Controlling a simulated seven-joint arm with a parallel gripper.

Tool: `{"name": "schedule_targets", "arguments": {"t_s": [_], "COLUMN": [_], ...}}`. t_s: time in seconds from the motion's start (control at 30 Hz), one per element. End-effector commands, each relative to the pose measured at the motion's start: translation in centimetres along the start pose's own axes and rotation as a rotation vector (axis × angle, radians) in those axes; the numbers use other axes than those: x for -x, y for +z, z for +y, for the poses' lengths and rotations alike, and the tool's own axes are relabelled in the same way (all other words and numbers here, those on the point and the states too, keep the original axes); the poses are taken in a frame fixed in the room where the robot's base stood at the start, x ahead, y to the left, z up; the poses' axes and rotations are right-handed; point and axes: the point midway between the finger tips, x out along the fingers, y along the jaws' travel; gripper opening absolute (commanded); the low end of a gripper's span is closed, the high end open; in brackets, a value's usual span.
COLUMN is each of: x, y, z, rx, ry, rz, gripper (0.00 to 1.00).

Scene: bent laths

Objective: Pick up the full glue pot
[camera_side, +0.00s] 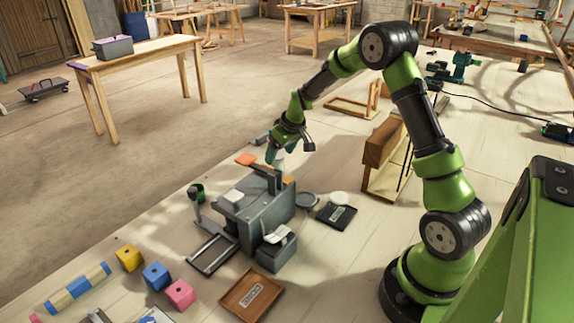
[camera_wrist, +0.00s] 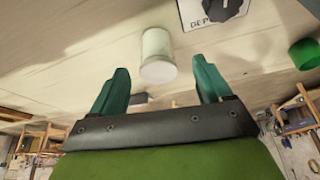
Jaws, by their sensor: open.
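In the wrist view a pale, whitish cylindrical pot (camera_wrist: 157,45) stands just ahead of my gripper (camera_wrist: 158,66), in line with the gap between its two teal fingers. The fingers are apart, with nothing held between them. Whether this pot is the full glue pot, I cannot tell from its look. A green round pot or cap (camera_wrist: 304,53) is at the right edge of that view.
The grey machine (camera_side: 262,212) stands below my gripper. A panel with a black knob (camera_wrist: 212,8) is close to the pale pot. Round dishes (camera_side: 307,200), a black tray (camera_side: 337,215), a brown tray (camera_side: 250,296) and coloured blocks (camera_side: 157,275) lie around. The bench right of the machine has free room.

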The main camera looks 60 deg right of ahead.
Motion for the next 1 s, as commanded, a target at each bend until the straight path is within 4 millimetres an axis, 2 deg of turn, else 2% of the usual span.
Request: {"name": "schedule_targets", "arguments": {"t_s": [0.2, 0.3, 0.57, 0.93, 1.0], "x": [-3.5, -4.3, -4.5, -4.5, -4.5], "y": [0.1, 0.1, 0.0, 0.0, 0.0], "z": [0.3, 0.2, 0.2, 0.2, 0.3], "rx": [0.000, -0.001, 0.000, 0.000, 0.000], "ry": [-0.001, -0.001, -0.001, 0.000, 0.000], "rz": [-0.003, -0.002, 0.000, -0.001, 0.000], "gripper": [0.78, 0.78, 0.78, 0.23, 0.21]}}
